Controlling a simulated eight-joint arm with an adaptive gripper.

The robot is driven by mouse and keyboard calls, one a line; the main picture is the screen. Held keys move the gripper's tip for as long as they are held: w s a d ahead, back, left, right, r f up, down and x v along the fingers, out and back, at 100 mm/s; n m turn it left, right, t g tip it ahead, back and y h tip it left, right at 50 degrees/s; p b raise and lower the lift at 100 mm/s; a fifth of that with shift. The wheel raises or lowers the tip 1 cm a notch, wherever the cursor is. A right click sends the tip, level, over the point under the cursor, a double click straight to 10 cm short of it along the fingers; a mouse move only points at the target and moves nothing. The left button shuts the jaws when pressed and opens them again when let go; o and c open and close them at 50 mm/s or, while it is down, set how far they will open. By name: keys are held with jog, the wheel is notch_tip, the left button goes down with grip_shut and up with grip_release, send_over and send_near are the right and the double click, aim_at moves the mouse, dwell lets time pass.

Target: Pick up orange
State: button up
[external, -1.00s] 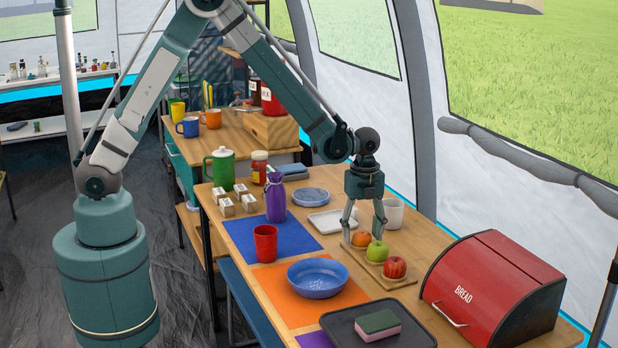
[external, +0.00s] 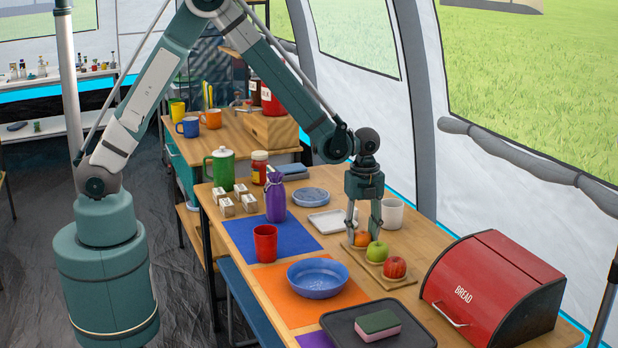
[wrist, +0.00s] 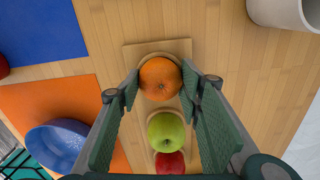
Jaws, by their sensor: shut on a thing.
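The orange (external: 361,239) sits at the far end of a wooden board (external: 402,282), in a row with a green apple (external: 377,252) and a red apple (external: 395,267). My gripper (external: 362,236) points down over the board and is shut on the orange, with one finger on each side. In the wrist view the orange (wrist: 160,79) shows between the fingertips, with the green apple (wrist: 166,131) and the red apple (wrist: 170,163) below it. The orange appears to be still at board level.
A white mug (external: 391,213) stands close behind my gripper, and a white tray (external: 331,221) lies to its left. A blue bowl (external: 318,278) stands on an orange mat. A red bread box (external: 492,290) stands at the right. A dark tray (external: 352,334) with a sponge is in front.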

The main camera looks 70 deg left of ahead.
aim_at(362, 232)
jog(key=shift+r, duration=0.1)
jog(key=shift+r+p, duration=1.1)
jog(key=shift+r, duration=3.8)
